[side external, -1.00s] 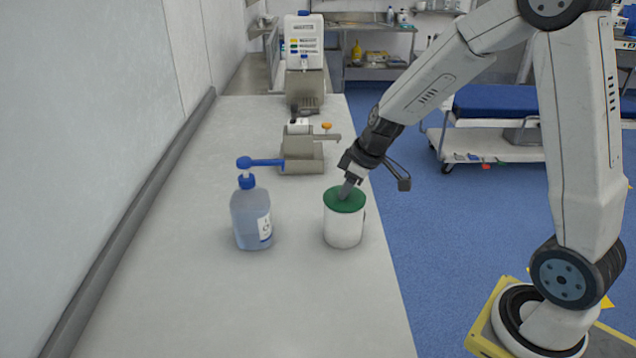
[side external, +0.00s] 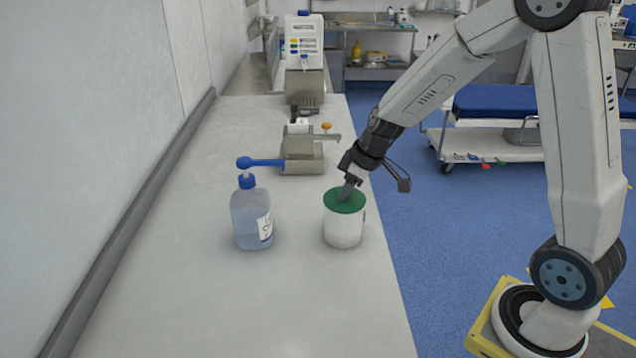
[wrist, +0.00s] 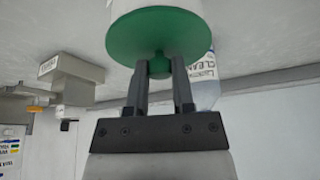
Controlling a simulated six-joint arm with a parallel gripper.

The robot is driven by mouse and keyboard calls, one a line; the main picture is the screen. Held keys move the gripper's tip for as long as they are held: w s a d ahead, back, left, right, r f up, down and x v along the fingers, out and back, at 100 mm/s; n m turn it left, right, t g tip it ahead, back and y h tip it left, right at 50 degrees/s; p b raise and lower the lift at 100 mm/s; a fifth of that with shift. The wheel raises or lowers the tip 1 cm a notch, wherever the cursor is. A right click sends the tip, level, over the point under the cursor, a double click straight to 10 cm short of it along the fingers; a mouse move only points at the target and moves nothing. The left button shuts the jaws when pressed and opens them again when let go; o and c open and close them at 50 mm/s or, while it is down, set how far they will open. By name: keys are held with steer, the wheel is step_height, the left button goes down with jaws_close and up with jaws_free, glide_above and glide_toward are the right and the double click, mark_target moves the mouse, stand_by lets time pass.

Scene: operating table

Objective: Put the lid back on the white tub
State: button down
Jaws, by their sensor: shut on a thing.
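The white tub (side external: 343,230) stands upright on the counter, right of the pump bottle. The green lid (side external: 345,201) lies level over the tub's mouth; whether it is fully seated cannot be told. In the wrist view the green lid (wrist: 150,34) shows with a round knob (wrist: 159,66) at its centre, and part of the white tub (wrist: 150,6) shows beyond it. My gripper (side external: 347,190) reaches down from the upper right. Its two fingers (wrist: 160,72) are shut on the lid's knob.
A clear pump bottle with a blue top (side external: 251,217) stands left of the tub. A beige-grey device (side external: 301,150) and a taller dispenser (side external: 304,60) stand farther back. The front of the counter (side external: 250,310) is clear. The counter's right edge is close to the tub.

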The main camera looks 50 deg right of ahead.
stand_by(0.8)
jaws_free()
steer(key=shift+r, duration=0.15)
stand_by(0.3)
steer(key=shift+r, duration=3.3)
jaws_close()
steer(key=shift+f, duration=2.6)
